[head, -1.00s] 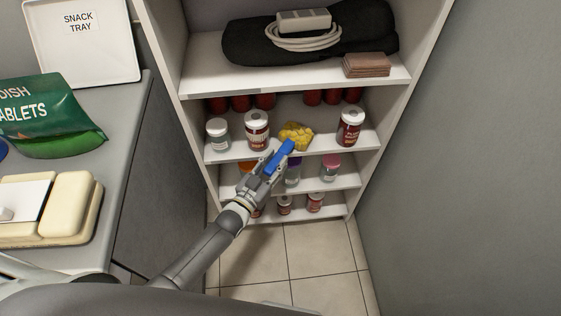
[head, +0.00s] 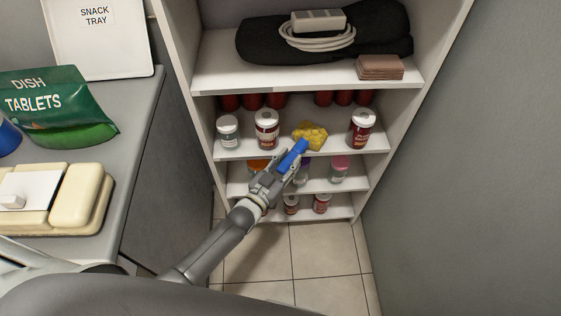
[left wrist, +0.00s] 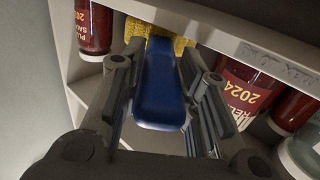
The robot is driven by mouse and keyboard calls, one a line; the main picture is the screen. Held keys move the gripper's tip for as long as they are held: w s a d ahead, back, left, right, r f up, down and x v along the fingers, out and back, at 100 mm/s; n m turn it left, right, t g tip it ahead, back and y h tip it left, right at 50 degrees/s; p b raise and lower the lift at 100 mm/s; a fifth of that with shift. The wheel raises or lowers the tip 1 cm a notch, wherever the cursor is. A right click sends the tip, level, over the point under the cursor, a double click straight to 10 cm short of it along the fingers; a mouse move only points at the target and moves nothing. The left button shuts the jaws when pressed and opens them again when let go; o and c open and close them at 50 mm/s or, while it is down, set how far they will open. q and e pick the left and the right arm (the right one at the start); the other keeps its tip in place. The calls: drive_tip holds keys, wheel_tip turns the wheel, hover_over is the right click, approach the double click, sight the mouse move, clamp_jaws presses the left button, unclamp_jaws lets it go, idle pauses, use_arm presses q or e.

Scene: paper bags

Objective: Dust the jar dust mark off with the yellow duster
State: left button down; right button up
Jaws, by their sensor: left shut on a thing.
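The yellow duster (head: 311,136) has a fluffy yellow head and a blue handle (head: 290,158). My left gripper (head: 279,169) is shut on the handle, which also shows between the fingers in the left wrist view (left wrist: 160,95). The duster head is at the second shelf, between a red-labelled, white-lidded jar (head: 266,130) on its left and a similar jar (head: 361,128) on its right. A clear jar (head: 228,131) stands farther left. I cannot make out a dust mark; contact between the duster and shelf is unclear. My right gripper is not in view.
The shelf above holds a black cloth with a coiled cable (head: 318,36) and a brown stack (head: 380,67). Lower shelves hold more jars (head: 339,168). A counter on the left carries a green pouch (head: 55,105). Handwriting marks a shelf edge (left wrist: 270,55).

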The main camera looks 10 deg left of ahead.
use_arm(q)
drive_tip(key=shift+w+d, duration=0.35)
drive_tip(key=shift+d, duration=0.45)
drive_tip(key=shift+s+a, duration=0.2)
drive_tip(key=shift+a, duration=0.3)
drive_tip(key=shift+s+a, duration=0.15)
drive_tip(key=shift+a, duration=0.3)
drive_tip(key=shift+s+f, duration=0.1)
drive_tip(key=shift+f, duration=0.1)
drive_tip(key=d, duration=0.1)
drive_tip(key=w+d, duration=0.1)
drive_tip(key=d, duration=0.2)
drive_tip(key=shift+w+d+r+b, duration=0.2)
drive_tip(key=shift+w+r+b, duration=0.05)
drive_tip(key=shift+w+b, duration=0.05)
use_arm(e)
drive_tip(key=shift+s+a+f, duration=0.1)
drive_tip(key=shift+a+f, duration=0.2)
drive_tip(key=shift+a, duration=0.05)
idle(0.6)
use_arm(q)
drive_tip(key=shift+r, duration=0.15)
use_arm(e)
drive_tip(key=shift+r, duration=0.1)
